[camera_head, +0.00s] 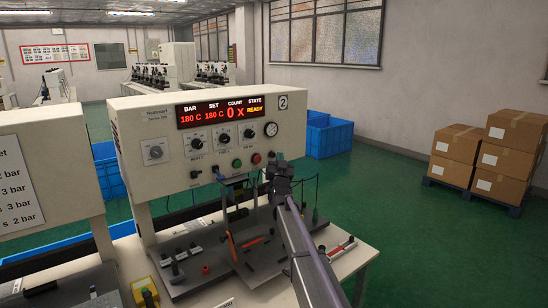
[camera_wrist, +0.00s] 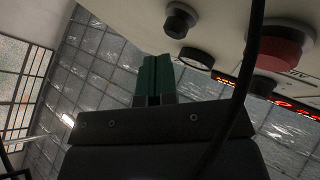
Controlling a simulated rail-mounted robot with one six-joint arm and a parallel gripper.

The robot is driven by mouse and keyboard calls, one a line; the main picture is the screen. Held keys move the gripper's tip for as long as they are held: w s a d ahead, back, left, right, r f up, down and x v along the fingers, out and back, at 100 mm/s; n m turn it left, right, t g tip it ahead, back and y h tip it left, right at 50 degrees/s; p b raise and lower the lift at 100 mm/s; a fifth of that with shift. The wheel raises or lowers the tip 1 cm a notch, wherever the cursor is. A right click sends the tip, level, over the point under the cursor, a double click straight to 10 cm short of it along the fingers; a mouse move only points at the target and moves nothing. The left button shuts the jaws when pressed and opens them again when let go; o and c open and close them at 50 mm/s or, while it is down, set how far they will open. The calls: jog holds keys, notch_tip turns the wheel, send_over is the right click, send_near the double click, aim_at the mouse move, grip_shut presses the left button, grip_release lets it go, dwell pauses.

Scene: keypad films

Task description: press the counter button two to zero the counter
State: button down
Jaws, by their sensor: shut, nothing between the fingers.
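The beige machine panel marked 2 (camera_head: 283,101) has a lit display (camera_head: 217,110) reading 180 C, 180 C, 0 X under COUNT, and READY under STATE. Below it are a green button (camera_head: 237,163) and a red button (camera_head: 256,158). Button labels are too small to read, so I cannot tell which is the counter button. My gripper (camera_head: 277,164) is at the panel's lower right, close to the red button. In the wrist view the green-tipped fingers (camera_wrist: 156,72) are together with nothing between them. The red button (camera_wrist: 282,45) shows there at upper right, apart from the fingertips.
A worktable with a tool fixture (camera_head: 262,262) stands below. Blue crates (camera_head: 330,137) are behind, and cardboard boxes (camera_head: 503,160) on a pallet at right. A dark cable (camera_wrist: 240,85) crosses the wrist view.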

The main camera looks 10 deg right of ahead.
jog(key=s, duration=0.1)
jog(key=s+d, duration=0.1)
jog(key=s, duration=0.1)
jog(key=s+d, duration=0.1)
jog(key=shift+s+d, duration=0.15)
jog(key=shift+d, duration=0.1)
